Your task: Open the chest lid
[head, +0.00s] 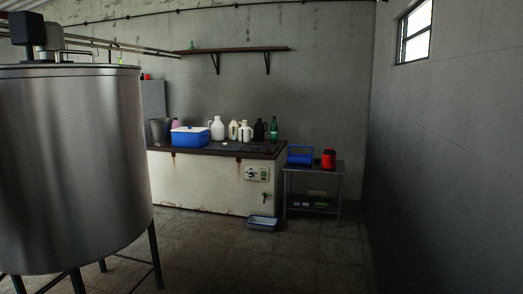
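A blue cooler-like chest (188,139) with a pale lid stands on top of a long white cabinet-like unit (205,182) at the back wall. Its lid looks shut. The white unit is itself chest-shaped, with a dark top, rust stains and a control panel (257,173) on its front. The frame does not settle which of the two is the task's chest. Neither of my grippers is in view. The left end of the white unit is hidden behind a steel tank.
A large steel tank (72,165) on legs fills the left. Several bottles and jugs (217,128) stand on the white unit. A small metal table (316,180) holds a blue carrier (299,155) and a red container (328,159). A basin (263,223) lies on otherwise clear floor.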

